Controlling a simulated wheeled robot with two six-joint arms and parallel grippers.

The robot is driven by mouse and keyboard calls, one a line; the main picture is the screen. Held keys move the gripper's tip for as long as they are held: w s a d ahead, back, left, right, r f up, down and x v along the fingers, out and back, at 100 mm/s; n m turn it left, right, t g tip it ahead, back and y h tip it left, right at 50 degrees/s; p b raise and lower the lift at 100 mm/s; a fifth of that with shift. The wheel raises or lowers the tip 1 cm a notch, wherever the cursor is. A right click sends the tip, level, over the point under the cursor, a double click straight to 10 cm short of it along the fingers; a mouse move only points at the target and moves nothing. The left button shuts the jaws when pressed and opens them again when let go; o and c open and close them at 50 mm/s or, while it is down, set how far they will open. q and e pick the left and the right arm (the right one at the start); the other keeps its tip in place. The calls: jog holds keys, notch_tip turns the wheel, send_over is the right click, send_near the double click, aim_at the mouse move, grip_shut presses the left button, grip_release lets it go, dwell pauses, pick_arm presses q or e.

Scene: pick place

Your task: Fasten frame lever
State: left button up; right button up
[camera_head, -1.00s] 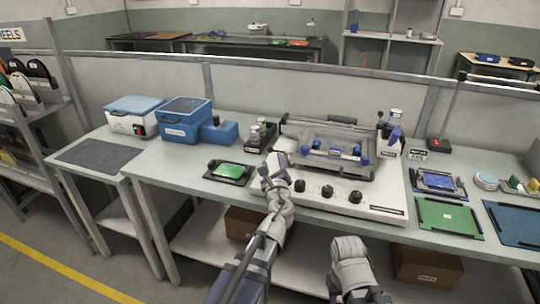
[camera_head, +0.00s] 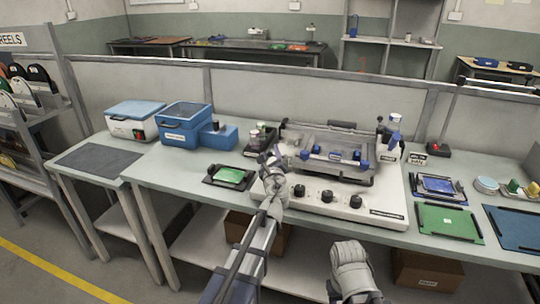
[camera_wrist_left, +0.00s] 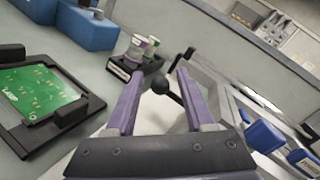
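The stencil-printer-like machine (camera_head: 370,205) has a clear-topped metal frame (camera_head: 325,142) with blue clamps. My left gripper (camera_head: 268,155) is at the machine's left side. The lever is not clear in the head view. Only a pale part of my right arm shows at the bottom; its gripper does not.
A green board in a black holder (camera_head: 229,176) lies left of my gripper. Small jars in a black rack (camera_head: 259,137) stand just behind it. Blue boxes (camera_head: 185,123) are farther left. A green mat (camera_head: 448,221) and a blue board (camera_head: 438,185) lie at the right.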

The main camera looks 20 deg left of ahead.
pick_arm(q)
grip_shut()
dwell(0.3)
jog(key=shift+w+a+m+h, duration=0.15)
jog(key=shift+m+h, duration=0.35)
jog(key=shift+h, duration=0.1)
jog(key=shift+w+m+t+h, duration=0.25)
jog(key=shift+m+h, duration=0.15)
jog(key=shift+h, duration=0.2)
jog(key=shift+w+m+t+h, duration=0.1)
jog(key=shift+m+t+h, duration=0.15)
jog(key=shift+m+h, duration=0.25)
jog(key=shift+o, duration=0.5)
grip_release()
jog(key=shift+w, duration=0.1)
